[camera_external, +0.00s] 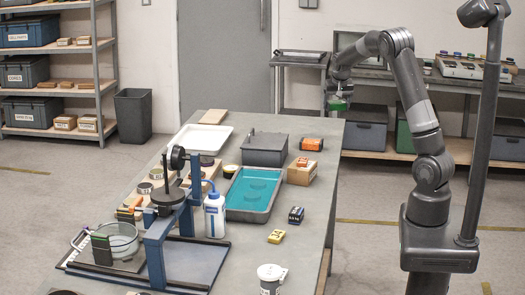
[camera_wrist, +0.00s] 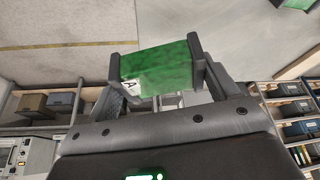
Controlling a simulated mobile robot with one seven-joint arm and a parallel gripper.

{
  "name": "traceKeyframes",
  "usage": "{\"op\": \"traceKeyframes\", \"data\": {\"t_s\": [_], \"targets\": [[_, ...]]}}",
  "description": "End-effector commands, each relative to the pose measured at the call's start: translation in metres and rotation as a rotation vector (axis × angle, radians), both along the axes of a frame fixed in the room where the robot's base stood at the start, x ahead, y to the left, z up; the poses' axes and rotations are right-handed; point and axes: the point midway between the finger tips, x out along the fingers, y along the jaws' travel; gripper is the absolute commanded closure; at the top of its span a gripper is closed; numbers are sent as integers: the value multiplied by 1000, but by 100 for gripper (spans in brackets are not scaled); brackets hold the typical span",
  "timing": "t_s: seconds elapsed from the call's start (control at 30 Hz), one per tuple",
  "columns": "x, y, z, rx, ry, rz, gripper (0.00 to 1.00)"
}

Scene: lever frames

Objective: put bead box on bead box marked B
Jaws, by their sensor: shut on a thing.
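My gripper (camera_external: 338,98) is raised past the far right corner of the workbench, clear of its top. It is shut on a green box (camera_wrist: 155,68), with one finger on each side in the wrist view. A white label with a dark letter A shows at the box's lower left edge. The same box is a small green patch (camera_external: 338,105) in the external view. I cannot make out a box marked B in either view. Part of another green thing (camera_wrist: 299,4) shows at the top right of the wrist view, cut off by the frame edge.
The workbench (camera_external: 318,195) holds a teal-filled tray (camera_external: 252,193), a grey box (camera_external: 265,148), a cardboard box (camera_external: 301,172), a white bottle (camera_external: 215,213) and a blue-framed stand (camera_external: 155,255). A shelf unit (camera_external: 455,88) stands behind my arm. Open floor lies right of the bench.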

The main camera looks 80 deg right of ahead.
Motion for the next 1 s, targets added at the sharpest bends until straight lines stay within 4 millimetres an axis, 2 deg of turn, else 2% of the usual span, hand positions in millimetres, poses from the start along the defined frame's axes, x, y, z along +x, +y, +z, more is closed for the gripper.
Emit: {"op": "traceKeyframes", "data": {"t_s": [0.03,0.13,0.27,0.37,0.47,0.8,1.0], "targets": [[-5,13,3,2,-4,18,46],[-13,29,4,5,-6,49,46],[-20,42,3,9,-9,72,46],[-17,47,0,10,-9,81,46],[-2,53,-10,11,-7,85,46],[69,75,-55,10,-8,84,46],[88,81,-66,9,-9,81,46]]}}
